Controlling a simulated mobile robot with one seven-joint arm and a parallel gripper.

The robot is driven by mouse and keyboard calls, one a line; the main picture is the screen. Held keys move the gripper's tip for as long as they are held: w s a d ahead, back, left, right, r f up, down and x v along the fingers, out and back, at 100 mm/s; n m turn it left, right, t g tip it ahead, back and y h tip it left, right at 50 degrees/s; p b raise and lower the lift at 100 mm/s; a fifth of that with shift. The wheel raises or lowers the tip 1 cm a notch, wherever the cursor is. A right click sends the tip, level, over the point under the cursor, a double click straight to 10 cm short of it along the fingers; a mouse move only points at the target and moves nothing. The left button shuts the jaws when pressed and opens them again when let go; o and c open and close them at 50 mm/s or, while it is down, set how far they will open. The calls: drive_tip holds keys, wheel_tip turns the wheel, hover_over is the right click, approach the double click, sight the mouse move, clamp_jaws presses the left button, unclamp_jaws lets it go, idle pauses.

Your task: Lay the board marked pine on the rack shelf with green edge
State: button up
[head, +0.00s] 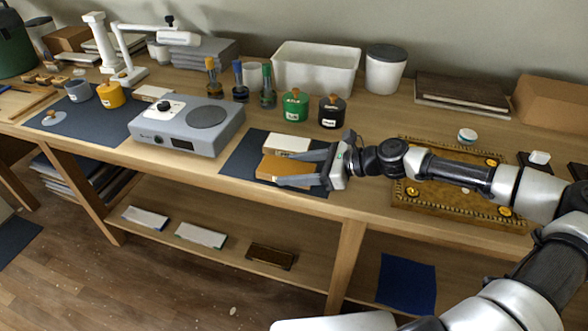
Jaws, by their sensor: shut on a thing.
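My gripper (284,168) is at the front of the bench, over a dark mat (243,157). Its two fingers lie either side of an orange-brown wooden block or board (279,166), and it is shut on it. No marking can be read on this piece. A paler cream piece (288,142) lies just behind it on the mat. On the lower shelf, a pale flat piece (201,235) seems to have a greenish edge. Another pale piece (145,217) lies to its left and a dark brown one (271,256) to its right. I cannot tell which is the rack shelf.
A grey device with a round plate (187,125) stands left of the mat. Green (294,106) and black (331,111) pots stand behind. An ornate gilt panel (420,203) lies under my arm. A blue cloth (407,284) lies below right.

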drive_tip(key=o, duration=1.2)
drive_tip(key=shift+f, duration=0.1)
drive_tip(key=shift+d+r, duration=0.25)
drive_tip(key=p+v, duration=0.2)
drive_tip(key=v, duration=0.9)
drive_tip(key=shift+s+d, duration=0.2)
